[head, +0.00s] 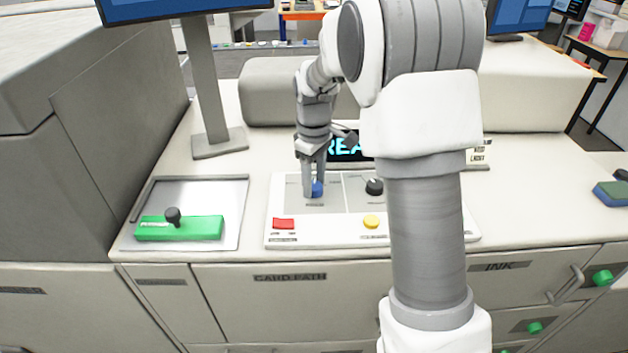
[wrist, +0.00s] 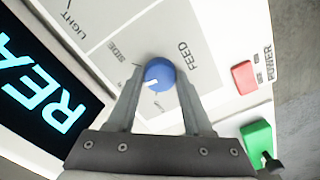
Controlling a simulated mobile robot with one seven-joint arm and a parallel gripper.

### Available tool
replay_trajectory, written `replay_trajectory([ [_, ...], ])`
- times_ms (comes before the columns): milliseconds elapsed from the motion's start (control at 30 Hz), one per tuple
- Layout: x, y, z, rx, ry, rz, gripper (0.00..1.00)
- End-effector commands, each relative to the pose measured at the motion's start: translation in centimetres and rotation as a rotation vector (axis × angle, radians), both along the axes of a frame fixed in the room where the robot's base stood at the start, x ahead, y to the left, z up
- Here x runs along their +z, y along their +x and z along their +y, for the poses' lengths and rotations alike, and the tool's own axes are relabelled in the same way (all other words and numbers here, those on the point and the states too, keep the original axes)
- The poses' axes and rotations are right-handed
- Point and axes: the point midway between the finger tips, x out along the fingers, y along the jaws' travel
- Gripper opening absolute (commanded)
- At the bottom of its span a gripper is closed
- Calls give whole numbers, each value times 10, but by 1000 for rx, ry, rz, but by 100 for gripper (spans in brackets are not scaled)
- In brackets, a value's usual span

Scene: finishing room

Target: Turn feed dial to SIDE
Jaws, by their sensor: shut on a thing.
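The blue feed dial (head: 318,189) is on the white control panel, left of a black dial. In the wrist view the feed dial (wrist: 160,71) has a white pointer mark aimed to the lower left. The label SIDE (wrist: 116,52) is printed to its upper left, and the pointer is not aimed at it. The word FEED (wrist: 186,56) is to its right. My gripper (head: 312,188) reaches down from above, its two fingers shut on the dial, one on each side. The fingers hide part of the panel around the dial.
A red POWER switch (head: 283,223) and a yellow button (head: 371,221) sit at the panel's front. A black dial (head: 374,186) is to the right. A green block with a black knob (head: 180,228) lies on a tray at left. A lit display (head: 345,147) stands behind.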

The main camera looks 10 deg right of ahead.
Motion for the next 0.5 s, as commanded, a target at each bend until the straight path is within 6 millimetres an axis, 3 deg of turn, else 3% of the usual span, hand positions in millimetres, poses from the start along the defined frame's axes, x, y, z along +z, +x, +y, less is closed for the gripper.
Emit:
replay_trajectory([
  [500,1,1,0,-450,-1,-2,0],
])
